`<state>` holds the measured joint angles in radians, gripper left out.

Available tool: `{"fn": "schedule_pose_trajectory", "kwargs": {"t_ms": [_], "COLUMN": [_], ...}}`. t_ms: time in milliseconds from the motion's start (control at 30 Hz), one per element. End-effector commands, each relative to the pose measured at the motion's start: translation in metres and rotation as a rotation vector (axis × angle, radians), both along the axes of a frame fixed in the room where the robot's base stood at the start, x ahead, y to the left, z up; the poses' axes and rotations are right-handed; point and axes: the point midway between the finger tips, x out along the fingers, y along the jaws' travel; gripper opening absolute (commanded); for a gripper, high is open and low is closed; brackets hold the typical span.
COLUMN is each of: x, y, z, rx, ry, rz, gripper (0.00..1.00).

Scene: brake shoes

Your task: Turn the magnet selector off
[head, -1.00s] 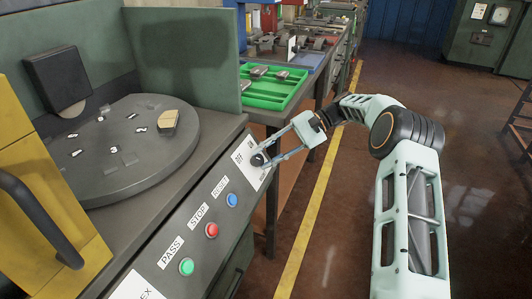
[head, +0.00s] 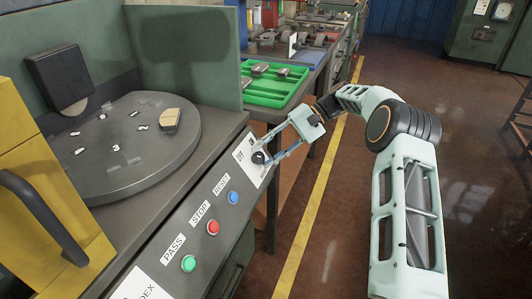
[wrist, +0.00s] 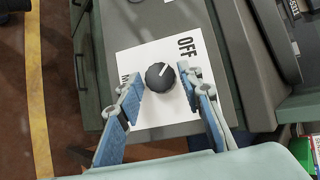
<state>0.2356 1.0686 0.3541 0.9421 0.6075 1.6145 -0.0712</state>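The magnet selector is a round black knob (wrist: 160,77) on a white plate (wrist: 150,55). In the wrist view its white pointer line tilts up and right, toward the OFF label (wrist: 186,47). A second label on the left is partly hidden by a finger. My gripper (wrist: 162,84) is open, with one fingertip on each side of the knob and small gaps seeming to show. In the head view the knob (head: 258,158) sits at the far end of the sloping panel, and my gripper (head: 265,154) reaches it from the right.
Blue RESET (head: 233,198), red STOP (head: 212,228) and green PASS (head: 188,263) buttons line the panel nearer me. A green tray (head: 275,85) lies on the bench beyond. Open floor is right.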

Motion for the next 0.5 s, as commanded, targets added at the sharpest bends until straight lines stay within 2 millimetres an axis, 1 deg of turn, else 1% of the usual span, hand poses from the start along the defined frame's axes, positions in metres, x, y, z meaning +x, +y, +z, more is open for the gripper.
{"fn": "schedule_pose_trajectory", "kwargs": {"t_ms": [33, 67, 333, 500], "x": [0.0000, 0.0000, 0.0004, 0.0050], "y": [0.0001, 0.0001, -0.0002, -0.0096], "z": [-0.0001, 0.0000, 0.0007, 0.0068], "rx": [0.000, 0.001, 0.002, 0.001], "ry": [0.000, 0.000, 0.001, -0.002], "rz": [0.000, 0.000, -0.001, -0.003], "gripper": [0.42, 0.44, 0.44, 0.44]}}
